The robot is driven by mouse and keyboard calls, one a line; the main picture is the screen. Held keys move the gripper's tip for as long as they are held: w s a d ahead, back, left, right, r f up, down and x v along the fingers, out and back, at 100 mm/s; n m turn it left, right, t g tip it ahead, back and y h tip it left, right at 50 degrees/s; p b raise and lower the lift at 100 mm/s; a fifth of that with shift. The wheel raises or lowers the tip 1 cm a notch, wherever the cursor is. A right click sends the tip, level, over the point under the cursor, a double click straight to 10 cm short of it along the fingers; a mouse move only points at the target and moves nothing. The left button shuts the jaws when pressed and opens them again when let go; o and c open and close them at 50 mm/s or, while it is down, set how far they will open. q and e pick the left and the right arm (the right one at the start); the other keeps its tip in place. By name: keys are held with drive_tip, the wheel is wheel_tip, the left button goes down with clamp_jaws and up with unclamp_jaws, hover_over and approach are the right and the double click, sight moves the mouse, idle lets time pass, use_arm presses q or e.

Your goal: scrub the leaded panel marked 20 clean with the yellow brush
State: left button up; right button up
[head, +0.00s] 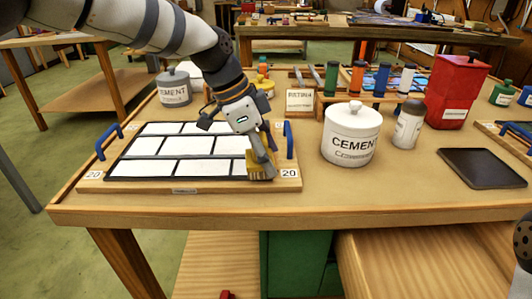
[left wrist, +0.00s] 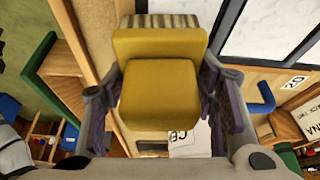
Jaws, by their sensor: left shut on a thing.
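The leaded panel (head: 190,146) has white panes in dark lead lines and lies flat on a wooden board with "20" labels at both front corners. My left gripper (head: 260,158) is over the panel's right end, pointing down, and is shut on the yellow brush (head: 259,173). The brush is low at the panel's front right corner, beside the right "20" label; I cannot tell whether its bristles touch. In the left wrist view, the brush's yellow block (left wrist: 160,92) sits between the fingers, with pale bristles beyond it. Part of the panel (left wrist: 265,28) shows there too. My right gripper is not in view.
Blue handles (head: 289,140) stand at both ends of the board. The bench front between jar and edge is clear.

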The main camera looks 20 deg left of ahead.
use_arm(q)
drive_tip(key=shift+w+a+f+b, duration=0.15)
drive_tip(key=shift+w+f+b, duration=0.1)
drive_tip(key=shift+w, duration=0.25)
drive_tip(key=shift+w+a+f+b, duration=0.1)
drive_tip(key=shift+w+b, duration=0.15)
drive_tip(key=shift+w, duration=0.2)
drive_tip(key=shift+w+a, duration=0.1)
drive_tip(key=shift+w, duration=0.2)
drive_tip(key=shift+w+a+r, duration=0.1)
drive_tip(key=shift+w+r, duration=0.05)
drive_tip(key=shift+r, duration=0.15)
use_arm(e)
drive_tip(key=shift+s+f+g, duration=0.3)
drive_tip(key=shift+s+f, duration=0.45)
use_arm(q)
drive_tip(key=shift+w+a+f+b, duration=0.2)
drive_tip(key=shift+w+b, duration=0.2)
drive_tip(key=shift+w, duration=0.15)
drive_tip(key=shift+w+a+f+b, duration=0.15)
drive_tip(key=shift+w+b, duration=0.2)
drive_tip(key=shift+w, duration=0.2)
drive_tip(key=shift+w+a+r, duration=0.1)
drive_tip(key=shift+w, duration=0.15)
drive_tip(key=shift+w+r, duration=0.1)
drive_tip(key=shift+r, duration=0.15)
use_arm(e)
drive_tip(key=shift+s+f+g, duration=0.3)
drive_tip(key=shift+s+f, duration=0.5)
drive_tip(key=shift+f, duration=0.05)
